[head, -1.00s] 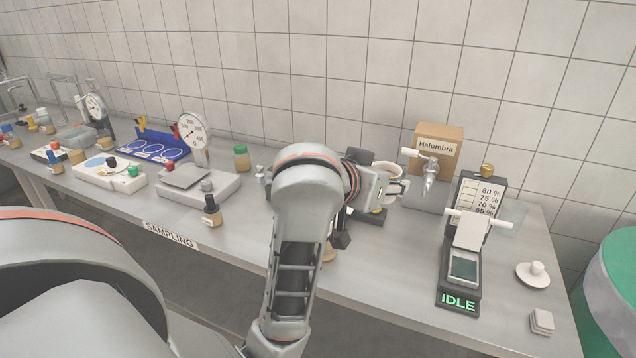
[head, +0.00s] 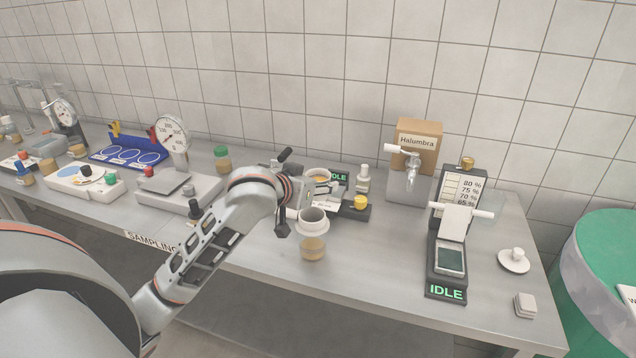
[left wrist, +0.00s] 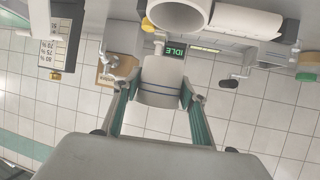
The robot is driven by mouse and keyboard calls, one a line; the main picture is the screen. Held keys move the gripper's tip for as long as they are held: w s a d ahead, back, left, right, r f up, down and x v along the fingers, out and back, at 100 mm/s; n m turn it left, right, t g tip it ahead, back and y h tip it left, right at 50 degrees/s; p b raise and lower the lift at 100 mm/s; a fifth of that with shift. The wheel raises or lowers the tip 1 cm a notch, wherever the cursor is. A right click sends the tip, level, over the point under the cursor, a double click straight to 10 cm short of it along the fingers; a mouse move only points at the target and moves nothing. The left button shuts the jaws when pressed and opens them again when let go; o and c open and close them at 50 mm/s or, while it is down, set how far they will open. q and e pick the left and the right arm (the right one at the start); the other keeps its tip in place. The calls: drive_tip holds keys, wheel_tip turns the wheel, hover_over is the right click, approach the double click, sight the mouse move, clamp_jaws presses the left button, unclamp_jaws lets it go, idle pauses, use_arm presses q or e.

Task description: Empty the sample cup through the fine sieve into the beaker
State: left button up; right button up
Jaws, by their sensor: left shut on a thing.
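My left gripper (head: 322,187) is shut on a pale sample cup (head: 318,175), with its mouth facing up and something tan showing inside. In the left wrist view the cup (left wrist: 162,82) sits between the two fingers. A white, round sieve piece (head: 313,222) with a grey inside stands just in front of the held cup in the head view. A small vessel with tan contents, seemingly the beaker (head: 313,250), is below it. The sieve piece also shows large at the top of the left wrist view (left wrist: 180,12). My right gripper is not in view.
A device with a green display and a yellow knob (head: 360,202) stands close behind the held cup. A tap (head: 411,172) and the Halumbra box (head: 418,140) are behind to the right. An IDLE analyser (head: 447,260) stands right. The bench front between sieve and analyser is clear.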

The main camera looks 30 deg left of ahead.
use_arm(q)
drive_tip(key=shift+f+t, duration=0.4)
drive_tip(key=shift+w+f+t, duration=0.2)
drive_tip(key=shift+f+t, duration=0.15)
drive_tip(key=shift+t, duration=0.35)
drive_tip(key=shift+s+g, duration=0.7)
drive_tip(key=shift+s, duration=0.45)
drive_tip(key=shift+s+f+g, duration=0.2)
drive_tip(key=shift+s+g, duration=0.55)
drive_tip(key=shift+s, duration=0.3)
drive_tip(key=shift+s+f+g, duration=0.2)
drive_tip(key=shift+s+g, duration=0.55)
drive_tip(key=shift+s, duration=0.3)
drive_tip(key=shift+s+r+g, duration=0.1)
drive_tip(key=shift+r+g, duration=0.05)
drive_tip(key=shift+g, duration=0.55)
drive_tip(key=shift+s+r+g, duration=0.1)
drive_tip(key=shift+g, duration=0.6)
